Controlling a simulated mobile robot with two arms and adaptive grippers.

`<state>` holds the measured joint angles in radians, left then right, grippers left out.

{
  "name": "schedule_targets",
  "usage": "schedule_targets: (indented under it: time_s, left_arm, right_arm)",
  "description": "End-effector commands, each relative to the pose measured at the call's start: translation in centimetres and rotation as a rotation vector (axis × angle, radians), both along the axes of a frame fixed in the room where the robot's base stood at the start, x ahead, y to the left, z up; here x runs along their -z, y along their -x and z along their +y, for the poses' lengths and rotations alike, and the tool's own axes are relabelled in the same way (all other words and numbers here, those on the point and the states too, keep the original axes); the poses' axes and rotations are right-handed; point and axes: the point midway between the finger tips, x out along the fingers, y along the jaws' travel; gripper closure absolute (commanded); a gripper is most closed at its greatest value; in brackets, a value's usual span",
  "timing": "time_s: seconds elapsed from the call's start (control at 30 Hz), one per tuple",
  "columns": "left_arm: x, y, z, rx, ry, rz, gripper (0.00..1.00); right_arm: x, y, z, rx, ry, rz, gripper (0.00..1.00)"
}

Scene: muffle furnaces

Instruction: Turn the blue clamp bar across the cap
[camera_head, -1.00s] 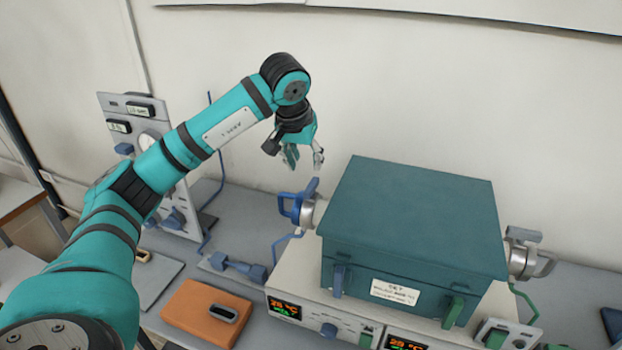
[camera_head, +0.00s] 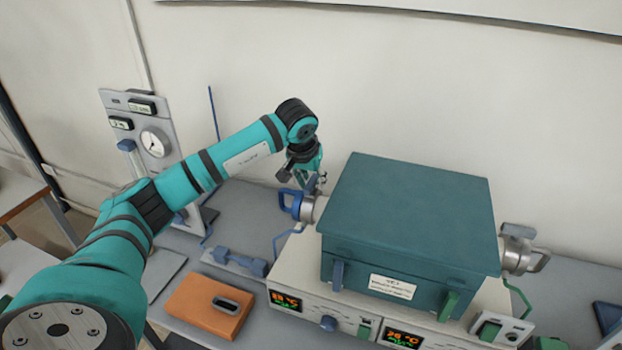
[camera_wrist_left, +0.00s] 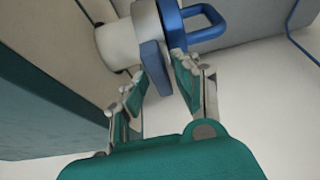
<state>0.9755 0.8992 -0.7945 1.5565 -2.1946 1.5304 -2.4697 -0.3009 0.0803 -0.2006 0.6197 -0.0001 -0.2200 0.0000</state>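The cap (camera_head: 297,206) is on the left port of the teal furnace box, with a blue loop handle (camera_head: 284,201) on its outer side. The blue clamp bar (camera_wrist_left: 153,70) stands out from the cap in the left wrist view; the handle (camera_wrist_left: 208,18) lies beyond it. My left gripper (camera_head: 318,183) is above the cap, close over the bar, which it largely covers in the head view. In the wrist view its fingers (camera_wrist_left: 161,74) are apart, one on each side of the bar's end. A firm grip does not show. My right gripper is out of view.
The teal box (camera_head: 410,205) stands on white control units (camera_head: 300,270) directly right of the gripper. A grey gauge panel (camera_head: 145,135) stands behind my left arm.

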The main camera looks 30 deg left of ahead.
Motion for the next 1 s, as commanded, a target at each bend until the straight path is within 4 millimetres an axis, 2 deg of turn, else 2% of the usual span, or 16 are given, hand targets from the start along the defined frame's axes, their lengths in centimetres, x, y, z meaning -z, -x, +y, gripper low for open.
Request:
schedule_targets:
  time_s: [0.03,0.2,0.67,1.0]
  left_arm:
    - [0.0,0.0,0.0,0.000,0.000,0.000,0.79]
    - [0.0,0.0,0.0,0.000,0.000,0.000,1.00]
    - [0.0,0.0,0.0,-0.063,0.000,-0.001,1.00]
    - [-0.1,-0.2,-0.1,-0.318,-0.001,-0.003,1.00]
  right_arm:
    - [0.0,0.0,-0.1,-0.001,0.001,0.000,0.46]
    - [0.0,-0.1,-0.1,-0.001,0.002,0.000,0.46]
    - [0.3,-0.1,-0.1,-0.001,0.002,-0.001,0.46]
    - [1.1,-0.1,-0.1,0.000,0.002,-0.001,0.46]
